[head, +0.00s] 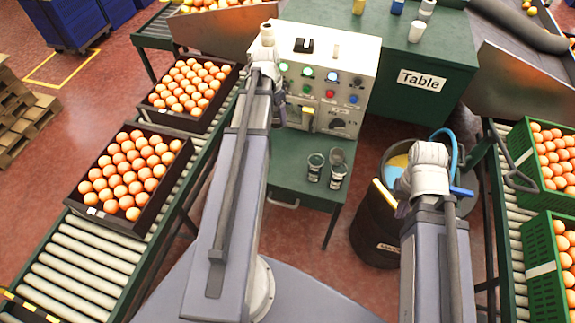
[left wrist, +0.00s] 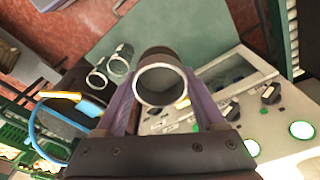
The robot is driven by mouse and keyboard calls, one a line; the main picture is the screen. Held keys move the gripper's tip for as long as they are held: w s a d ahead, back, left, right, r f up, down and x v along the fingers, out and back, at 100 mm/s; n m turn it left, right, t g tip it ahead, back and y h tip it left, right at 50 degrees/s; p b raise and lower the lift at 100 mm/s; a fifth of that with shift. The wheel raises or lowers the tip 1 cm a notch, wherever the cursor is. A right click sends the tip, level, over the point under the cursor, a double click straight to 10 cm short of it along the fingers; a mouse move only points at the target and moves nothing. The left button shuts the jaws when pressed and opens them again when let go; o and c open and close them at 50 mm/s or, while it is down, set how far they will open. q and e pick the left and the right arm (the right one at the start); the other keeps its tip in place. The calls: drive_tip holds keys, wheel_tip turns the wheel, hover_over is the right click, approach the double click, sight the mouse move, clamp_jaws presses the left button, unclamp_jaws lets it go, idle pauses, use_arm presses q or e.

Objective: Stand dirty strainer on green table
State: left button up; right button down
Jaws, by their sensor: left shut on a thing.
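My left gripper (left wrist: 163,100) is shut on a round cup-like strainer (left wrist: 172,62) with a pale rim and a dark outer wall. Its grey inside shows, but I cannot make out dirt. In the head view my left gripper (head: 279,108) is mostly behind its arm, over the control box front, and the held strainer is hidden. Two similar cups (head: 314,166) (head: 337,172) stand side by side on the low green table (head: 285,160), whose top also shows in the left wrist view (left wrist: 190,30). My right gripper (head: 404,205) is largely hidden by its wrist, above the barrel.
A control box (head: 330,60) with lit buttons stands behind the low table. A dark green counter labelled "Table" (head: 425,110) is beyond it. The low table's front left is bare.

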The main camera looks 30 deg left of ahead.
use_arm(q)
wheel_tip(320, 180, down, 18)
drive_tip(key=a+b, duration=0.1)
drive_tip(key=b, duration=1.5)
drive_tip(key=w+d+m, duration=0.3)
drive_tip(key=w, duration=0.1)
wheel_tip(320, 180, down, 10)
drive_tip(key=b, duration=1)
drive_tip(key=shift+s+r, duration=0.1)
drive_tip(key=shift+r, duration=0.15)
drive_tip(key=o, duration=1.4)
